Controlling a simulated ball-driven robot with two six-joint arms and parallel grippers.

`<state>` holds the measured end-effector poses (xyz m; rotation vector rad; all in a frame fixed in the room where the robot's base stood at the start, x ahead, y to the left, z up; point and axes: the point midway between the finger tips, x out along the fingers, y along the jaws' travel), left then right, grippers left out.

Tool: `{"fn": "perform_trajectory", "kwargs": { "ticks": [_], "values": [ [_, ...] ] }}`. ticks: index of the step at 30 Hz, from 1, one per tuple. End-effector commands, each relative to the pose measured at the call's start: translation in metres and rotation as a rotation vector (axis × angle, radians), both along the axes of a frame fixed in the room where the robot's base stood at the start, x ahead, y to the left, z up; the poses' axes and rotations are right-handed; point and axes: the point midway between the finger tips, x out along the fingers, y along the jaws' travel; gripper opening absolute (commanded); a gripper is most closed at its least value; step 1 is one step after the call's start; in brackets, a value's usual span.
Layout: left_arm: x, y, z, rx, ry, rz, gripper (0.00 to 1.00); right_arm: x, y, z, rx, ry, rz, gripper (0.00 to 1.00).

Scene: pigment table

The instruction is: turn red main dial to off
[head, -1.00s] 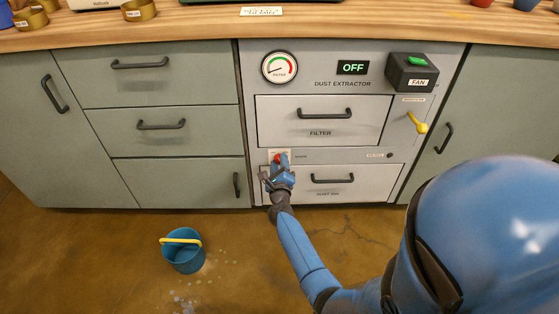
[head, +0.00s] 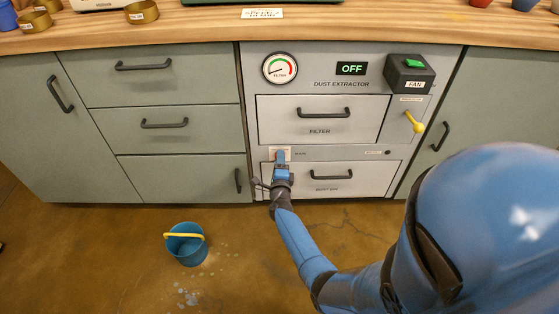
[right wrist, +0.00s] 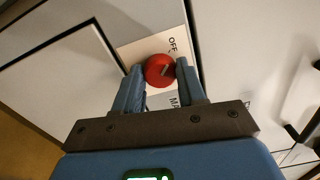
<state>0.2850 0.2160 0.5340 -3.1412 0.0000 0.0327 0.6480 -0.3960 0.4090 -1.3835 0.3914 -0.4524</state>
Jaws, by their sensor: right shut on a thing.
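The red main dial (right wrist: 158,71) sits on a pale label plate (right wrist: 138,50) in the right wrist view. The plate reads OFF on one side, with a second label partly hidden by a finger. A short light mark shows on the dial's face. My right gripper (right wrist: 160,78) has its two blue fingers on opposite sides of the dial, shut on it. In the head view my right gripper (head: 281,158) is at the dial's place below the filter drawer and covers most of the dial. My left gripper is not in view.
The dust extractor's display (head: 352,69) reads OFF. A fan box (head: 410,74) with a green switch and a yellow lever (head: 413,122) are to the right. Filter drawer (head: 275,120) is above the dial, a lower drawer handle (head: 332,175) beside my arm. A blue bucket (head: 188,248) stands on the floor.

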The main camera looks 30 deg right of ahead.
Motion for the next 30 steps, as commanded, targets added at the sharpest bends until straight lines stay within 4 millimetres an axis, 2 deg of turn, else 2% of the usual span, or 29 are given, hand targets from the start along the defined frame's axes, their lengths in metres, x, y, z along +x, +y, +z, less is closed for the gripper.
{"fn": "perform_trajectory", "kwargs": {
  "ticks": [11,12,17,26,30],
  "values": [
    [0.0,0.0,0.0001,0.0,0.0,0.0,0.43,-0.0003,0.0007,-0.0014,-0.008,0.007,0.001,0.09],
    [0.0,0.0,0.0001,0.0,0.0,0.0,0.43,-0.0003,0.0007,-0.0014,-0.008,0.007,0.001,0.41],
    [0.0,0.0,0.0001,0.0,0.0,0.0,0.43,-0.0003,0.0005,-0.0011,-0.006,0.006,0.001,0.66],
    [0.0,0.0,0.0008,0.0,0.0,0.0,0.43,-0.0008,0.0006,-0.0002,-0.005,0.005,0.0,0.66],
    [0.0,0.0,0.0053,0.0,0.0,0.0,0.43,-0.0073,0.005,0.0006,-0.005,0.005,0.001,0.66]
  ]
}}
